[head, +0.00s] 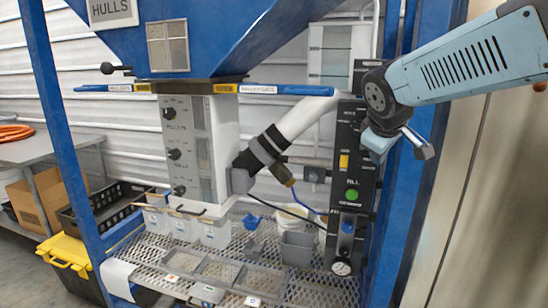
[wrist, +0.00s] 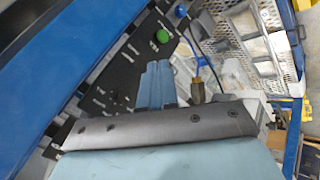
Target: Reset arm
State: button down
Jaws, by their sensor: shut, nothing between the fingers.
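My gripper shows at the right of the head view (head: 384,143), at the end of my light blue arm, in front of the upper part of a black control panel (head: 352,215). In the wrist view my gripper (wrist: 158,68) has its two light blue fingers together, with nothing seen between them. The panel's green button (head: 352,194) is below my gripper in the head view. It also shows in the wrist view (wrist: 163,36), beyond the fingertips. Whether my gripper touches the panel cannot be told.
A blue hopper (head: 230,35) hangs above a wire mesh shelf (head: 240,272) with small bins. A white pipe with a black clamp (head: 265,150) and brown-tipped nozzle stands left of the panel. A blue post (head: 405,200) is close to my arm. A yellow-lidded bin (head: 65,252) stands lower left.

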jog(key=s+f+m+g+y, duration=0.1)
jog(key=s+f+m, duration=0.1)
jog(key=s, duration=0.6)
jog(key=s+a+f+m+g+y, duration=0.1)
jog(key=s+f+m, duration=0.2)
jog(key=s+m, duration=0.2)
jog(key=s, duration=0.3)
jog(key=shift+a+m+y, duration=0.3)
jog(key=shift+y, duration=0.1)
jog(key=c, duration=1.8)
grip_release()
jog(key=shift+s, duration=0.1)
jog(key=shift+c, duration=0.2)
